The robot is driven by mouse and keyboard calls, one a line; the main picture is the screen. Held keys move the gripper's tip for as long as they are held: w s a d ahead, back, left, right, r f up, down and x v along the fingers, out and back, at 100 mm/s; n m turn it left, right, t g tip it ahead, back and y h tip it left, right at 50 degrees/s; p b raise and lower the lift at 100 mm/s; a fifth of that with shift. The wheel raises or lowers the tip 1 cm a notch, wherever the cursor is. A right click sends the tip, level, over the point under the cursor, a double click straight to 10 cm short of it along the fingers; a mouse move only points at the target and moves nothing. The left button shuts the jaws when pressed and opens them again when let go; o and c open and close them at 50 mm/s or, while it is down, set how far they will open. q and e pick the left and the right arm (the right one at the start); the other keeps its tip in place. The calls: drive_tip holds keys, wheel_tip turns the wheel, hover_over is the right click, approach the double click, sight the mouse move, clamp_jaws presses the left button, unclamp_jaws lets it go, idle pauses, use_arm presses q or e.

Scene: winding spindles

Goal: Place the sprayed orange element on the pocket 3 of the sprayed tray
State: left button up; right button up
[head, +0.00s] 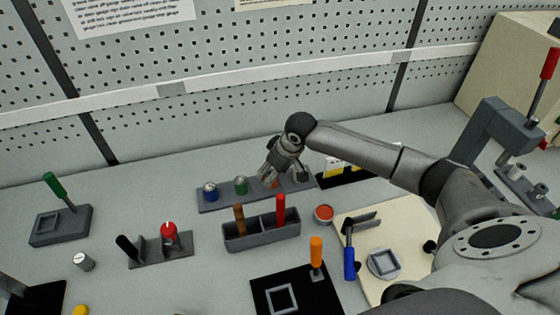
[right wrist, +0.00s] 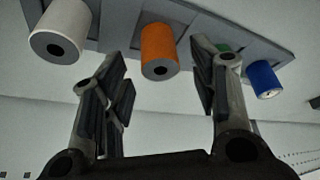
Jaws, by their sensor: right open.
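The orange element (right wrist: 158,48) stands in the grey tray (right wrist: 205,14), between the white element (right wrist: 62,28) and the green element (right wrist: 222,48); the blue element (right wrist: 262,80) is at the end. In the head view the tray (head: 222,203) lies near the back wall, with the blue element (head: 210,191) at its left end and the green element (head: 240,185) beside it. My right gripper (head: 272,174) is over the tray and largely hides the orange element. In the right wrist view the gripper (right wrist: 161,82) is open, with the orange element in line with the gap between its fingers.
A grey two-compartment bin (head: 262,236) with brown and red handles stands in front of the tray. A red-topped cup (head: 324,213), a pale board (head: 405,215) and a black plate (head: 262,285) are nearby. The perforated wall (head: 230,80) rises behind.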

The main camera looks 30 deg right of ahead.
drive_tip(key=b+v, duration=0.1)
drive_tip(key=v, duration=0.7)
drive_tip(key=shift+s, duration=0.1)
